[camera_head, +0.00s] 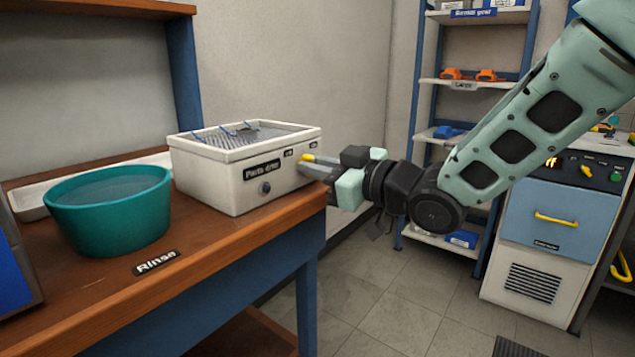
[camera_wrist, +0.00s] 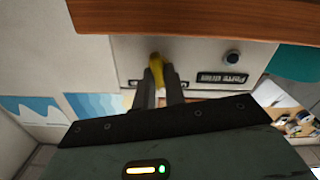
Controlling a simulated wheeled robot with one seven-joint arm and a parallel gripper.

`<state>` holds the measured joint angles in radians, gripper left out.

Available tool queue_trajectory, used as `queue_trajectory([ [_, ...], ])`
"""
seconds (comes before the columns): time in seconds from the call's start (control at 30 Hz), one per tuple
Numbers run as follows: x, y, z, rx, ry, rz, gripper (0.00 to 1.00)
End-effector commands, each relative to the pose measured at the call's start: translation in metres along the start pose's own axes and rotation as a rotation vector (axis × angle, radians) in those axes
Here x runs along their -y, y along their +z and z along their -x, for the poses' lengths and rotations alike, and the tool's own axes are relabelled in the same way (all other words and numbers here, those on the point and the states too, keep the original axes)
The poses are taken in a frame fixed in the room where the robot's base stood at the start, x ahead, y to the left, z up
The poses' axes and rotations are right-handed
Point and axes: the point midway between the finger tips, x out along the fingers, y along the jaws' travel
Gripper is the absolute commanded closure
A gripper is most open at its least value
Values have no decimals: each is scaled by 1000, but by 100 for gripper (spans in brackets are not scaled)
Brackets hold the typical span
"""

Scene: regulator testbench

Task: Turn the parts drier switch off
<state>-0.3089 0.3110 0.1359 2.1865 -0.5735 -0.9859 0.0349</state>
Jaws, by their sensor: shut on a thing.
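The parts drier (camera_head: 205,178) is a white box with a mesh top, standing on the wooden bench. Its front face carries a "Parts drier" label (camera_head: 262,170) and a dark round knob (camera_head: 265,188). A yellow switch lever (camera_head: 307,158) sits near the right end of that face, with small labels close to it that I cannot read. My gripper (camera_head: 313,168) is at this right end, its fingers shut on the yellow lever. In the wrist view, the lever (camera_wrist: 155,62) shows between the fingertips (camera_wrist: 159,75), which partly hide it; the knob (camera_wrist: 232,57) is to the right.
A teal basin (camera_head: 108,215) of water stands left of the drier, behind a "Rinse" label (camera_head: 156,262). The bench's front edge (camera_head: 250,265) runs below the drier. Shelves (camera_head: 475,80) and a blue-fronted cabinet (camera_head: 555,220) stand at the right; open floor lies between.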

Motion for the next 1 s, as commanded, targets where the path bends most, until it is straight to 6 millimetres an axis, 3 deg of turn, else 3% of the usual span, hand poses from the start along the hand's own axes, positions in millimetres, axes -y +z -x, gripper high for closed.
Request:
queue_trajectory([
  [0.5,2,3,0,-1,2,368,100],
  [1.0,2,1,0,1,0,454,100],
])
